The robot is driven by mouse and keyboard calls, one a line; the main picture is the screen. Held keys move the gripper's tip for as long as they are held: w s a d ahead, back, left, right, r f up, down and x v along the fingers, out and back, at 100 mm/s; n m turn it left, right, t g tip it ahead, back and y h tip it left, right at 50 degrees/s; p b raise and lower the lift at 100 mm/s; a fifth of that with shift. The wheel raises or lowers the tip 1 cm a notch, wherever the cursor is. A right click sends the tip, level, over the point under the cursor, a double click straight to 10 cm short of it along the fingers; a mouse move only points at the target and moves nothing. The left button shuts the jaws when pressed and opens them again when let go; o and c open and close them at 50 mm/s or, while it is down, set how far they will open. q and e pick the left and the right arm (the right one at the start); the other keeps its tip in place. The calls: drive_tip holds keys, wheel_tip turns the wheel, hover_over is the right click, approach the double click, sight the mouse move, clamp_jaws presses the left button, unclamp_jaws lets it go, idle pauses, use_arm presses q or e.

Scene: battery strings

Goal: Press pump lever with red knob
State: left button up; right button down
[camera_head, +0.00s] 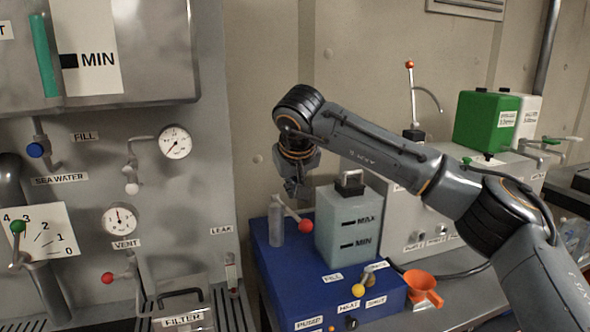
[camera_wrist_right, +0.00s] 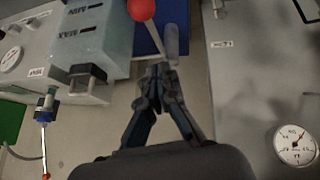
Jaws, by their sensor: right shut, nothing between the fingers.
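A red knob (camera_head: 305,225) tips a short pale lever on top of the blue box (camera_head: 262,262). The lever slopes from an upright pale cylinder (camera_head: 276,226) down to the right. My right gripper (camera_head: 296,190) hangs above the lever with its fingers pointing down. In the right wrist view its fingertips (camera_wrist_right: 160,72) are together and empty, close to the lever's upper end. The red knob (camera_wrist_right: 142,9) is at the top of that view, beyond the fingertips. I cannot tell whether the fingers touch the lever. My left gripper is not in view.
A translucent tank (camera_head: 348,228) marked MAX and MIN stands on the blue box, right beside the lever. An orange funnel (camera_head: 423,285) is to the right. A gauge panel (camera_head: 205,200) fills the left. Another red knob (camera_head: 108,278) is near the VENT label.

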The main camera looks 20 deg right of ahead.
sight(297, 217)
drive_tip(key=shift+d+f+p, duration=0.15)
drive_tip(key=shift+f+p, duration=0.05)
drive_tip(key=shift+f, duration=0.7)
drive_tip(key=shift+d+f+p, duration=0.2)
drive_tip(key=shift+f+p, duration=0.05)
drive_tip(key=shift+f, duration=0.65)
drive_tip(key=shift+d+f+p, duration=0.15)
drive_tip(key=shift+f+p, duration=0.05)
drive_tip(key=shift+f, duration=0.7)
